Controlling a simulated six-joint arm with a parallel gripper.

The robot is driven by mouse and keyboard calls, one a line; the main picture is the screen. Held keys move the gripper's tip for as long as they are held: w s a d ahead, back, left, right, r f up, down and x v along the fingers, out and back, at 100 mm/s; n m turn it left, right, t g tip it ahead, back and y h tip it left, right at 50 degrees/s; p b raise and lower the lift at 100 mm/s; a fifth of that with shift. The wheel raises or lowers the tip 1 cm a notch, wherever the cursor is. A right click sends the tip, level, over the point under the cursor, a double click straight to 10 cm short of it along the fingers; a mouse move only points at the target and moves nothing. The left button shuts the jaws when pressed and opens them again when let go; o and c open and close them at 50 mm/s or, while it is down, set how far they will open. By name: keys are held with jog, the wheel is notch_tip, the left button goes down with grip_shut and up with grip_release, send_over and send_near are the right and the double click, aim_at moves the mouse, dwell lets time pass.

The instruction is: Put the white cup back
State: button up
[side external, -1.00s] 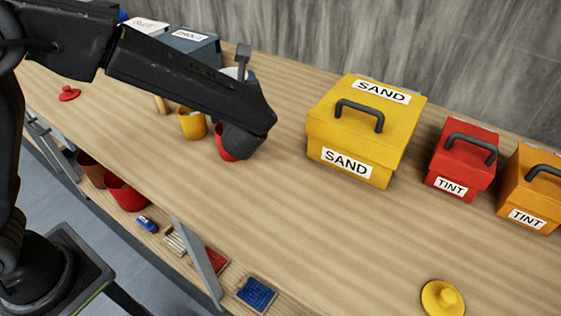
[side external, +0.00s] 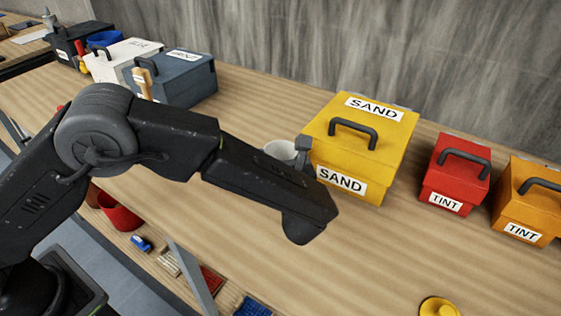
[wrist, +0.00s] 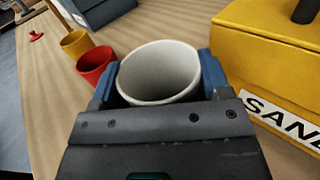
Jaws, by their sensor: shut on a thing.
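The white cup (wrist: 158,72) is between the two blue fingers of my gripper (wrist: 158,80) in the wrist view, with its open mouth facing the camera. My gripper is shut on it. In the side view the cup (side external: 279,151) shows partly behind my arm, just left of the yellow SAND box. One finger of my gripper (side external: 301,152) shows beside it; the rest is hidden by my arm. I cannot tell whether the cup touches the table.
The yellow SAND box (side external: 365,140) stands close on the right, with red (side external: 455,175) and orange (side external: 528,200) TINT boxes beyond. A red cup (wrist: 96,66) and yellow cup (wrist: 75,43) stand left of my gripper. A blue-grey box (side external: 172,80) is farther left.

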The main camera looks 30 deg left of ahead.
jog(key=shift+f, duration=0.75)
jog(key=shift+f, duration=0.1)
jog(key=o, duration=1)
jog(key=shift+c, duration=0.2)
jog(key=v, duration=1.2)
jog(key=shift+r, duration=0.2)
